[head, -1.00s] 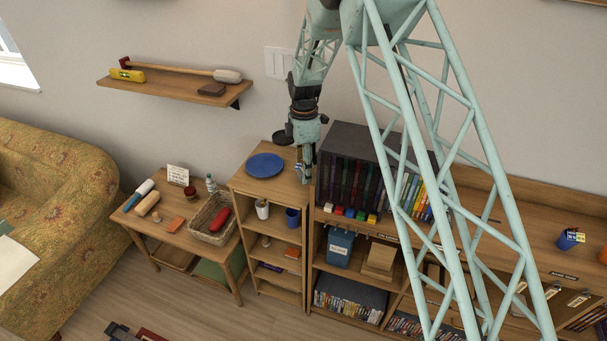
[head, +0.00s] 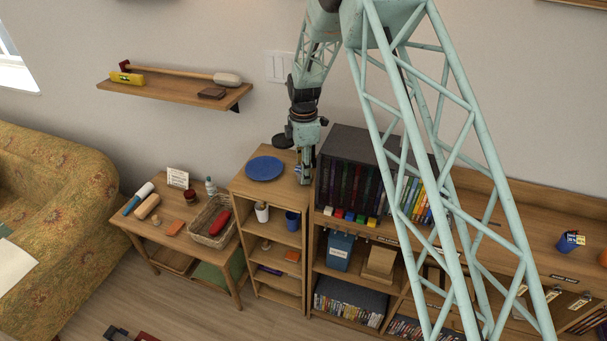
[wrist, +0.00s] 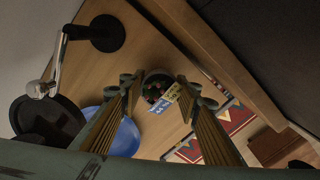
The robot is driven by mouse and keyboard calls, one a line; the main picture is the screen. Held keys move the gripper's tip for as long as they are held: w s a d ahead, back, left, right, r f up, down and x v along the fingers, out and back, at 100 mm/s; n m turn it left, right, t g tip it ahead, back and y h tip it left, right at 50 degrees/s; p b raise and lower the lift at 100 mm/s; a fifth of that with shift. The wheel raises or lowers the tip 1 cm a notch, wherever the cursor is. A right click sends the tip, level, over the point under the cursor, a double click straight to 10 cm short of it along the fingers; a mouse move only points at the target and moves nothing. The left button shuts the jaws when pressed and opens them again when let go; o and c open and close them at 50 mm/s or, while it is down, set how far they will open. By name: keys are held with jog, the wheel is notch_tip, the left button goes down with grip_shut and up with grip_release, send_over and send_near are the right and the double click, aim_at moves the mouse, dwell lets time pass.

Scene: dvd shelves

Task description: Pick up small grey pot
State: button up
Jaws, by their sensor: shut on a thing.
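The small grey pot (wrist: 155,79) is a round cup with dark and coloured bits in it and a yellow and blue card at its rim. In the wrist view it sits between the two fingertips of my gripper (wrist: 157,92), which is shut on it. In the head view my gripper (head: 303,178) points down at the top right of the small wooden bookcase (head: 243,185), beside the tall dark book block. The pot is mostly hidden there behind the fingers. I cannot tell whether it touches the bookcase top.
A blue plate (head: 265,168) lies to the left on the same top. A black lamp base (wrist: 95,33) stands near the wall. Dark books (head: 345,185) rise close on the right. The wall shelf (head: 175,90) hangs higher to the left.

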jog(key=shift+r+b, duration=0.3)
jog(key=shift+r, duration=4.6)
